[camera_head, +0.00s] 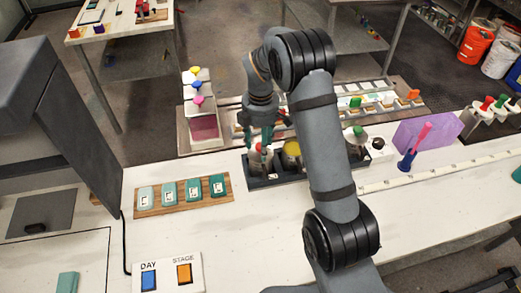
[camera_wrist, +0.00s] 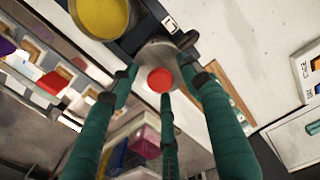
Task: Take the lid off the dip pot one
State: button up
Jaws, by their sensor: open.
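A pot with a grey lid (camera_wrist: 158,51) and a red knob (camera_wrist: 160,80) stands at the left end of the dark rack (camera_head: 262,181); the red knob also shows in the head view (camera_head: 268,150). A small white label with a dark mark, too small to read surely, sits beside it in the wrist view (camera_wrist: 169,24). My gripper (camera_wrist: 162,72) is open, its green fingers spread around the red knob without clearly touching it. In the head view my gripper (camera_head: 260,138) hangs just above this pot. The pot's body is mostly hidden.
An open pot of yellow liquid (camera_head: 292,148) stands right beside it. Farther right is a pot with a green knob (camera_head: 357,131). My arm covers the rack's middle. A board of teal blocks (camera_head: 182,195) lies to the left, and a purple block (camera_head: 428,132) stands to the right.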

jog(key=shift+c, duration=0.6)
grip_shut()
